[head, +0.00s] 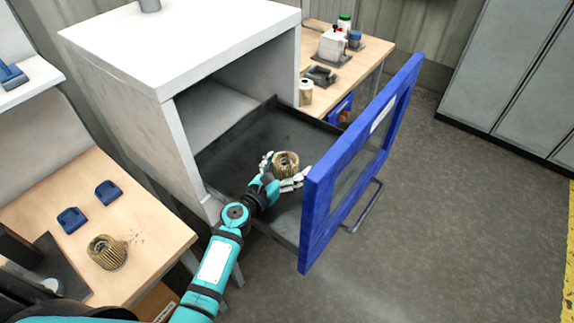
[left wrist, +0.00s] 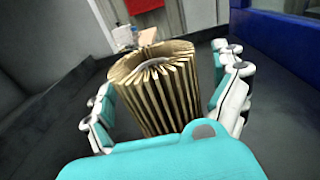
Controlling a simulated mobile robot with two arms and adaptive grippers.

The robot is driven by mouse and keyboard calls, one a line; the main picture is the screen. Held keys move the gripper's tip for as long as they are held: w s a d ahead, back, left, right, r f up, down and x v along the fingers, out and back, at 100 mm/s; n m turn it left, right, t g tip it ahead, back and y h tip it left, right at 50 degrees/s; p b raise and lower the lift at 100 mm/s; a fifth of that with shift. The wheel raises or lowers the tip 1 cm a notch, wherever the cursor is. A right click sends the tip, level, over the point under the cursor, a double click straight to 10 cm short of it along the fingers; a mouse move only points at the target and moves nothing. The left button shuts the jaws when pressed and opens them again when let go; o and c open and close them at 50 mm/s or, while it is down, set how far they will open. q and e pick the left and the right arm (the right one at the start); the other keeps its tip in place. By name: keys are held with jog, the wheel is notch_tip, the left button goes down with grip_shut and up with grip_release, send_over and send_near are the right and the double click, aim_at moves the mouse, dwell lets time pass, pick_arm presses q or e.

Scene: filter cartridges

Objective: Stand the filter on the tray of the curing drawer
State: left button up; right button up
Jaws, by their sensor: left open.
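A tan pleated filter (head: 286,163) stands upright on the dark tray (head: 246,140) of the pulled-out curing drawer, near its middle. My left gripper (head: 281,173) is open around this filter, with a finger on each side. In the left wrist view the filter (left wrist: 157,88) sits between the spread white and teal fingers (left wrist: 165,108), with a gap showing at the right finger; contact at the left cannot be told. My right gripper is not in view.
The drawer's blue front (head: 350,165) with a window rises at the right. The white cabinet (head: 180,40) stands over the drawer's back. A wooden bench (head: 150,222) at left holds blue pieces (head: 108,192). A back table (head: 345,68) holds containers. Tray space around the filter is clear.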

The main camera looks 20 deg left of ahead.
pick_arm(q)
notch_tip(320, 180, up, 10)
dwell(0.7)
